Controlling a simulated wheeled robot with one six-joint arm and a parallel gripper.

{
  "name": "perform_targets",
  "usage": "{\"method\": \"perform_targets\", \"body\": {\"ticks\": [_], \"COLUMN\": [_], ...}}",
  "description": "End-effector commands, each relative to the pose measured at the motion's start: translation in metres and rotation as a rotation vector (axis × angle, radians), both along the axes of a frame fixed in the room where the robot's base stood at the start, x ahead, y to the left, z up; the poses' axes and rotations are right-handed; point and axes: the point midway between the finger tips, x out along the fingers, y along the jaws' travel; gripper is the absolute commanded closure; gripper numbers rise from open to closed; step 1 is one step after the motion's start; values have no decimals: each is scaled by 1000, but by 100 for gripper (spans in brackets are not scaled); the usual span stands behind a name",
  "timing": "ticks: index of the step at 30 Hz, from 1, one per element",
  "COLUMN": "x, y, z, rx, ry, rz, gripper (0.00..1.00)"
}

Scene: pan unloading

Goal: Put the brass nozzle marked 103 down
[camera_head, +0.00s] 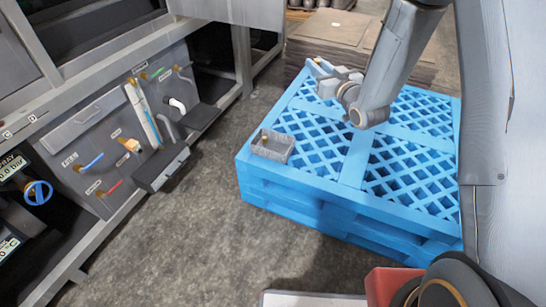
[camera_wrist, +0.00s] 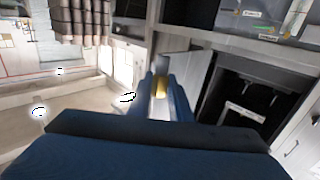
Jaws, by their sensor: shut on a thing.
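My gripper (camera_head: 320,72) is over the far left part of the blue pallet stack (camera_head: 352,165) in the head view. In the wrist view its two blue fingers (camera_wrist: 159,92) are shut on a small brass-yellow piece, the brass nozzle (camera_wrist: 160,84). Only a small part of the nozzle shows between the fingers. No 103 marking can be read on it. In the head view I cannot make the nozzle out at the gripper.
A small grey bin (camera_head: 281,155) stands on the pallet's near left corner, with a small brass-coloured piece inside. Left is a grey panel (camera_head: 95,150) with coloured handles and a protruding grey tray (camera_head: 160,168). Brown stacked sheets (camera_head: 335,28) lie behind. Much pallet top is bare.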

Motion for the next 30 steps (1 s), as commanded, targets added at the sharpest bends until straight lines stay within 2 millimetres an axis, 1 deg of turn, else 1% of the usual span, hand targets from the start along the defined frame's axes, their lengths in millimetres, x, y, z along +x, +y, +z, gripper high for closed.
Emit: {"method": "perform_targets", "body": {"ticks": [1,18,27,30], "x": [6,29,37,38], "y": [5,61,86,92], "z": [-18,-134,-197,-214], "rx": [0,0,0,0], "ry": [-2,-1,-1,-1], "rz": [21,263,386,420], "gripper": [100,100,100,100]}}
